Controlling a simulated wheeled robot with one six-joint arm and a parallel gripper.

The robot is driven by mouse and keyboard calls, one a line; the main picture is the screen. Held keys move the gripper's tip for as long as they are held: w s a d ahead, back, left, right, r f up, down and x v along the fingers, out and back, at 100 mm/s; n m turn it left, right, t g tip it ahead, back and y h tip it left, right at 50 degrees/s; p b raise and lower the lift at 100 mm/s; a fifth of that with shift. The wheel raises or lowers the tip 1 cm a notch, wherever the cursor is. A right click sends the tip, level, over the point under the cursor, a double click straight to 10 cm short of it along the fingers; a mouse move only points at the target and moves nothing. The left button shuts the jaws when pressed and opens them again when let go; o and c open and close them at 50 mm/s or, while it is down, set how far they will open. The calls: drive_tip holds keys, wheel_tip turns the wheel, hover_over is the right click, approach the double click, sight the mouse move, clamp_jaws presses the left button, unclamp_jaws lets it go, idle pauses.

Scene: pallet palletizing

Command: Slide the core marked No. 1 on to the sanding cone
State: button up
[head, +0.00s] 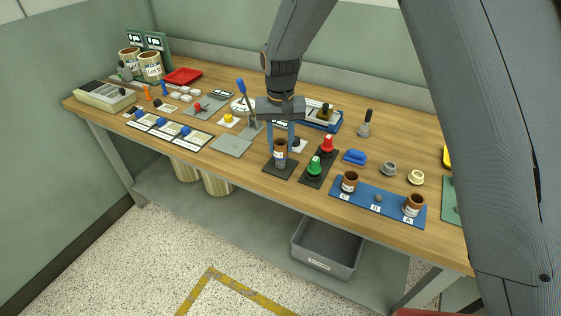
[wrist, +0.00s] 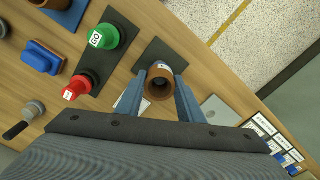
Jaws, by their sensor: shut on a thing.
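My gripper (head: 281,146) points down with its two blue fingers shut on a brown core (head: 280,152) with a pale label. The label's number is too small to read. A grey sanding cone (head: 280,164) stands on a dark square plate (head: 280,171) directly below the core. The core looks upright and in line with the cone; I cannot tell how far it is around it. In the wrist view the core (wrist: 158,86) shows as a brown ring between the fingertips (wrist: 160,79). Two more brown cores stand on the blue board, at C (head: 349,182) and A (head: 413,206).
The blue board (head: 395,208) has a bare grey peg at B (head: 378,198). A grey bin (head: 327,250) sits below.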

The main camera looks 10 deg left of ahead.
drive_tip(key=shift+f+b, duration=0.45)
drive_tip(key=shift+f, duration=0.65)
idle(0.6)
drive_tip(key=o, duration=1.1)
drive_tip(key=shift+o, duration=0.2)
drive_tip(key=shift+r, duration=0.1)
wheel_tip(320, 180, up, 8)
drive_tip(key=b, duration=0.2)
drive_tip(key=shift+f+b, duration=0.2)
drive_tip(key=shift+b, duration=0.15)
drive_tip(key=s+d+f+m+b, duration=0.1)
drive_tip(key=s+d, duration=0.2)
drive_tip(key=d, duration=0.7)
drive_tip(key=s+d+b, duration=0.1)
drive_tip(key=s+d, duration=0.3)
drive_tip(key=d, duration=0.5)
drive_tip(key=s+d+f+m+t+b, duration=0.1)
drive_tip(key=s+d+f, duration=0.2)
drive_tip(key=s+d, duration=0.8)
drive_tip(key=shift+s, duration=0.2)
